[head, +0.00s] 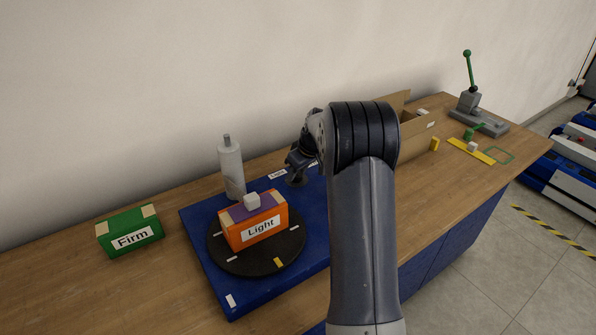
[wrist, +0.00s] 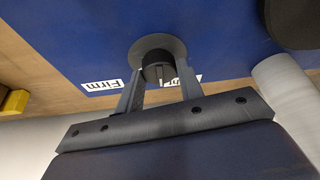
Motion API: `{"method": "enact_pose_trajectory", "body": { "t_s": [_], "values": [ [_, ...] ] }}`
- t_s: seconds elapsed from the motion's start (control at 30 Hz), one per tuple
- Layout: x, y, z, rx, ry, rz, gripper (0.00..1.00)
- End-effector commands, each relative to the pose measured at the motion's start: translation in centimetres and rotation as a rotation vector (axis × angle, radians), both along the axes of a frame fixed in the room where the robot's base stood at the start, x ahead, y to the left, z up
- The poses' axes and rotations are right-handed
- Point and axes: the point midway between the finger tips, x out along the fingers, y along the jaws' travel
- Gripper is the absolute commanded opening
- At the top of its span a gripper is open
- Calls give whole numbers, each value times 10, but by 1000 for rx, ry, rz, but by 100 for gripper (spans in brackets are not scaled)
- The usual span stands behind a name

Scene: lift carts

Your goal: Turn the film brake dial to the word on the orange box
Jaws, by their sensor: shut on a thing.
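The orange box (head: 253,226) stands on a round black turntable and its label reads "Light". The film brake dial (wrist: 150,48) is a dark round disc with a raised knob on the blue board. My gripper (wrist: 160,78) is shut on the dial's knob, one finger on each side; in the head view the gripper (head: 296,160) is over the dial (head: 297,181). A "Firm" label (wrist: 102,85) lies beside the dial. Another label (wrist: 187,78) is partly hidden by a finger. In the head view, a label (head: 277,174) left of the dial seems to read "Light". The dial's pointing direction is unclear.
A green box (head: 130,230) labelled "Firm" stands left of the blue board (head: 200,238). A film roll (head: 231,170) stands upright behind the turntable (head: 228,262). An open cardboard box (head: 415,138) and a green-handled lever (head: 470,95) are to the right, partly behind my arm.

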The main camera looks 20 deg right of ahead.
Motion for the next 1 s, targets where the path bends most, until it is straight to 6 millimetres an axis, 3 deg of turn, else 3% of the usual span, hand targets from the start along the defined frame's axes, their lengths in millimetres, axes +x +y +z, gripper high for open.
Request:
{"method": "enact_pose_trajectory", "body": {
  "t_s": [0.3,0.57,0.73,1.0],
  "values": [
    [0,0,0,-1,-1,1,57],
    [-1,0,2,-1,0,0,57],
    [-7,-4,20,-2,-4,-2,57],
    [-26,-12,71,-2,-5,-1,57]
  ]
}}
